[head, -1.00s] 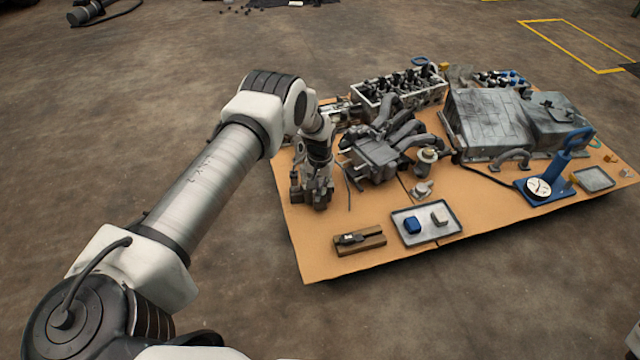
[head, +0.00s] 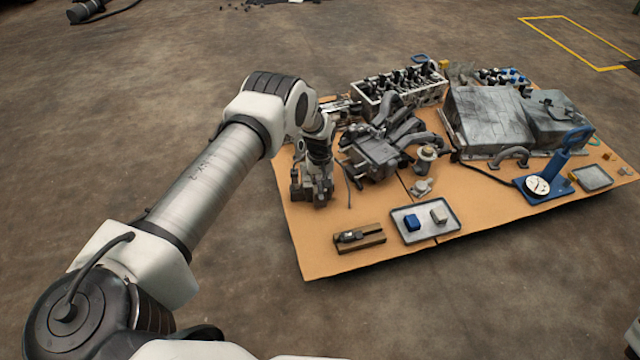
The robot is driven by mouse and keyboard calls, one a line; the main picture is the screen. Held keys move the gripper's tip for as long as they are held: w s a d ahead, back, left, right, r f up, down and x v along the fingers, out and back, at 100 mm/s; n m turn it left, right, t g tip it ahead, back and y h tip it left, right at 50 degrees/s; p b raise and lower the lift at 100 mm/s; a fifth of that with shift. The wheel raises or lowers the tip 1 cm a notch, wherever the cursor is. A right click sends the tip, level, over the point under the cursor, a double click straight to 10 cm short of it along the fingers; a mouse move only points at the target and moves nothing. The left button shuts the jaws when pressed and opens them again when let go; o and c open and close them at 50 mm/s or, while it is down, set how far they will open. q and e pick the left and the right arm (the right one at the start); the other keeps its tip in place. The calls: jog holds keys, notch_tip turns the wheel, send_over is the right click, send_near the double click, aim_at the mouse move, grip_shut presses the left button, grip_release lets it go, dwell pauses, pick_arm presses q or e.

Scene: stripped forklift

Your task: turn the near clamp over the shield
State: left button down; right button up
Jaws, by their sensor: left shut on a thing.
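My left gripper (head: 314,200) points down low over the left part of the orange-brown tabletop (head: 325,258), left of the grey metal assembly with curved pipes (head: 376,158). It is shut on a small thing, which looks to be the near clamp. The fingers and wrist hide nearly all of it, so its angle cannot be told. I cannot clearly tell the shield apart from the grey metal parts beside the gripper. My right gripper is not in view.
A wooden block with a dark metal piece (head: 358,236) lies near the front edge. A grey tray (head: 444,231) holds a blue block (head: 412,224) and a pale one. A large grey casing (head: 487,122) and a blue press (head: 557,171) stand to the right.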

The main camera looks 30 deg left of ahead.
aim_at(320, 186)
pick_arm(q)
jog(key=c, duration=1.2)
grip_release()
jog(key=shift+r, duration=0.1)
notch_tip(320, 186, up, 12)
jog(key=shift+f, duration=0.15)
